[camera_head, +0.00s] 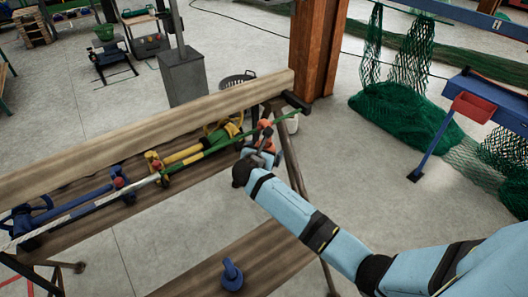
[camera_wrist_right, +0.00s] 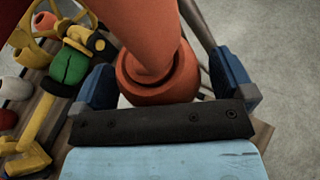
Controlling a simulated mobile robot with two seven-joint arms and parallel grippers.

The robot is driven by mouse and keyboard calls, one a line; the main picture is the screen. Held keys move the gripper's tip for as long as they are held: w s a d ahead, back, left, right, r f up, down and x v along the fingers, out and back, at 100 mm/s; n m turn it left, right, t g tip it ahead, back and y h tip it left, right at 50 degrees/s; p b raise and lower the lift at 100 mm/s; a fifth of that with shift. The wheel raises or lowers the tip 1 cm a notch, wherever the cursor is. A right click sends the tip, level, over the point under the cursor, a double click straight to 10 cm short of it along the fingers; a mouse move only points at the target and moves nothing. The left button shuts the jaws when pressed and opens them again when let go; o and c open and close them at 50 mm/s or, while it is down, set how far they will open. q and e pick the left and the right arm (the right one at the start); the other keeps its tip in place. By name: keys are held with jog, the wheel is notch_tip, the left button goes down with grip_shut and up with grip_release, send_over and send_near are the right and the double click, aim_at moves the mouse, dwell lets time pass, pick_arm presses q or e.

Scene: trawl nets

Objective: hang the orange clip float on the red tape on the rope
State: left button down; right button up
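The orange clip float (camera_head: 265,124) is at the right part of the bench, beside the green end of the rope (camera_head: 222,143). My right gripper (camera_head: 258,147) is around its lower part. In the right wrist view, the orange float (camera_wrist_right: 155,75) fills the space between the two blue fingers of my right gripper (camera_wrist_right: 165,88), and it looks held. Small red spots (camera_head: 118,182) show along the rope near the blue and yellow floats. I cannot tell which is the red tape. My left gripper is not in view.
Yellow floats (camera_head: 183,154) and blue floats (camera_head: 92,197) line the rope, close to the wooden beam (camera_head: 150,130). A blue piece (camera_head: 232,276) stands on the front plank (camera_head: 270,255). A brown post (camera_head: 312,50) rises behind the bench's right end.

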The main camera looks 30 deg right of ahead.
jog(key=v, duration=1.4)
jog(key=s+a+f+m+y+p, duration=0.35)
jog(key=s+f+m+y, duration=0.5)
jog(key=s+f, duration=0.3)
jog(key=s+m+t+y+p, duration=0.1)
jog(key=s+m+y, duration=0.3)
jog(key=s+m, duration=1)
jog(key=shift+d+t+y+p, duration=0.2)
jog(key=shift+t+y+p, duration=0.2)
jog(key=shift+p, duration=0.3)
jog(key=shift+s, duration=0.1)
jog(key=shift+a, duration=0.1)
